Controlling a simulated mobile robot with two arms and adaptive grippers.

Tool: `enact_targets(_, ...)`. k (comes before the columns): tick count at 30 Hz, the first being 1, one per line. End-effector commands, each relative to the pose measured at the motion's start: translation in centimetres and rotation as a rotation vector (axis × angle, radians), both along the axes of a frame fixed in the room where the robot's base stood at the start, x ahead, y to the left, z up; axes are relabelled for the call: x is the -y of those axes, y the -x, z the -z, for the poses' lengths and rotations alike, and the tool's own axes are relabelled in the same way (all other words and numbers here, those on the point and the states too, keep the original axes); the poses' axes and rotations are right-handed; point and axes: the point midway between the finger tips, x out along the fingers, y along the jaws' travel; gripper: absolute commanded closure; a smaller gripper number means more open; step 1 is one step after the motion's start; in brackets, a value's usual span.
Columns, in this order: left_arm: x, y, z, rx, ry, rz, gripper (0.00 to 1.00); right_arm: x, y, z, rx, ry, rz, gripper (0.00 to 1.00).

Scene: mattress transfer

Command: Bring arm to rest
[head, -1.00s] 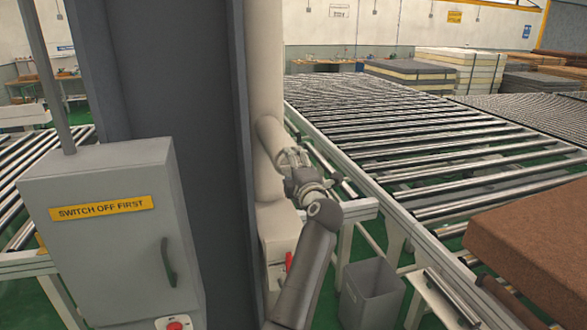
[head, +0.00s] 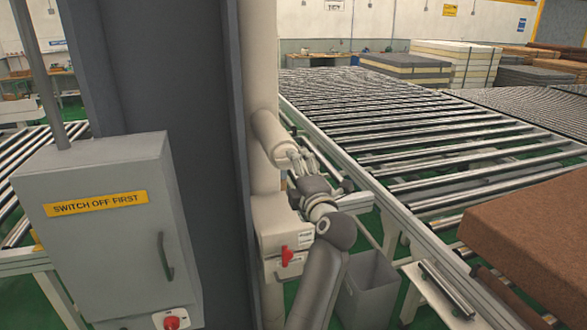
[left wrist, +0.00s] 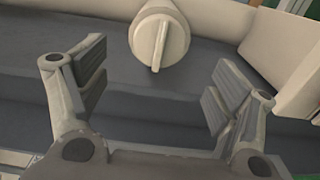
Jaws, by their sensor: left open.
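My left gripper (head: 301,163) is in the middle of the head view, on the arm that rises from the bottom edge. Its fingers are by the end of a short cream cylinder (head: 272,138) on the cream column. In the left wrist view my left gripper (left wrist: 157,80) is open with its fingers wide apart and nothing between the pads. The round end of a cream cylinder with a raised ridge (left wrist: 160,42) faces it, beyond the fingertips and apart from them. My right gripper is not in view.
A dark grey post (head: 185,150) and a grey switch cabinet (head: 95,230) stand left of my arm. A cream box with a red switch (head: 287,256) is close beside the forearm. A grey bin (head: 368,290), a roller conveyor (head: 420,140) and a brown mattress (head: 535,235) are on the right.

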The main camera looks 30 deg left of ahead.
Motion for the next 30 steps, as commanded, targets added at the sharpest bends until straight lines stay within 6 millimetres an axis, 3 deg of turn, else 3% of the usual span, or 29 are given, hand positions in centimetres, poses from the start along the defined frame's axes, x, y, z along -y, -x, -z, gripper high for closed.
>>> enact_targets(16,0.2,0.2,0.0,0.001,-0.001,-0.001,0.16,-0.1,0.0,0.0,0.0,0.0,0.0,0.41)
enact_targets(19,0.3,0.1,0.9,-0.012,-0.023,-0.002,0.16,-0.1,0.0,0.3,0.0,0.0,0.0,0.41)
enact_targets(23,0.8,-0.5,5.0,-0.071,-0.141,0.005,0.16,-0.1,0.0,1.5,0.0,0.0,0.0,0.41)
enact_targets(26,2.2,-1.4,10.4,-0.15,-0.3,0.047,0.16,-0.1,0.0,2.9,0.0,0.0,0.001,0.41)
enact_targets(30,5.6,-2.2,20.1,-0.289,-0.539,0.185,0.16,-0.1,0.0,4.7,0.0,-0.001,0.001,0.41)
